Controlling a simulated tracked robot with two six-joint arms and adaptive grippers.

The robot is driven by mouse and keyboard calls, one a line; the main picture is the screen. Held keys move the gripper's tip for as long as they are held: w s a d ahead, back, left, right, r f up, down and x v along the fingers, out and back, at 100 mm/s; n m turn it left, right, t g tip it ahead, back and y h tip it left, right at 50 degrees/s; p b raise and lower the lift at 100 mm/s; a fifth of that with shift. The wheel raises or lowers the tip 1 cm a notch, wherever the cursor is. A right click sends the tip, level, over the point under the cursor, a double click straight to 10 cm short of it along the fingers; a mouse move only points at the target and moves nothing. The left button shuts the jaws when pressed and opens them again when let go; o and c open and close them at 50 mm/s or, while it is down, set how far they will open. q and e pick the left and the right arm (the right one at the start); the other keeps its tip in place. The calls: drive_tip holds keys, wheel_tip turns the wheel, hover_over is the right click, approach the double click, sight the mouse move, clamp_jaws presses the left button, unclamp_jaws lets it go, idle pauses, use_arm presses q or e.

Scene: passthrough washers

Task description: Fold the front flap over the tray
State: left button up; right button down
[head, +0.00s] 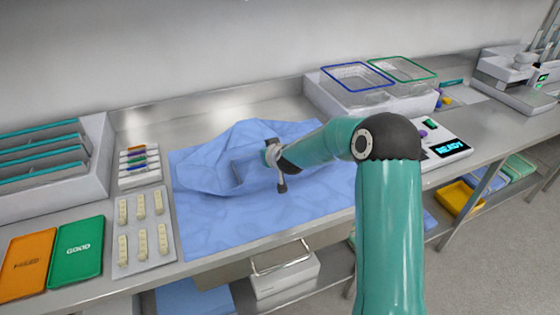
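A blue wrap sheet (215,228) lies on the steel counter, its front part spread flat toward the near edge. Farther back the blue cloth rises in a folded, peaked mound (215,165) with a boxy outline; the tray itself is not clearly visible, and cloth seems to cover it. My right gripper (275,166) is over the right side of this mound, its arm coming in from the lower right. Its fingers are small and seen from behind, so whether they are open or touch the cloth cannot be told. My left gripper is out of view.
Left of the wrap are a pad with several pale strips (143,232), a small rack (139,165), a green GOOD tray (76,250) and an orange tray (27,265). Wire baskets (358,77) and a lit READY device (447,148) stand right. Bare counter lies behind the wrap.

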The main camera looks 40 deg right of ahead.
drive_tip(key=shift+w+f, duration=0.1)
drive_tip(key=shift+f, duration=0.15)
idle(0.5)
drive_tip(key=shift+s+a+f+b, duration=0.15)
drive_tip(key=shift+s+a+b, duration=0.15)
drive_tip(key=shift+s+b, duration=0.35)
drive_tip(key=shift+s+r+p, duration=0.1)
drive_tip(key=shift+r+p, duration=0.25)
drive_tip(key=shift+p, duration=0.05)
wheel_tip(320, 180, up, 14)
drive_tip(key=p, duration=0.8)
drive_tip(key=shift+f, duration=0.25)
drive_tip(key=shift+d, duration=0.1)
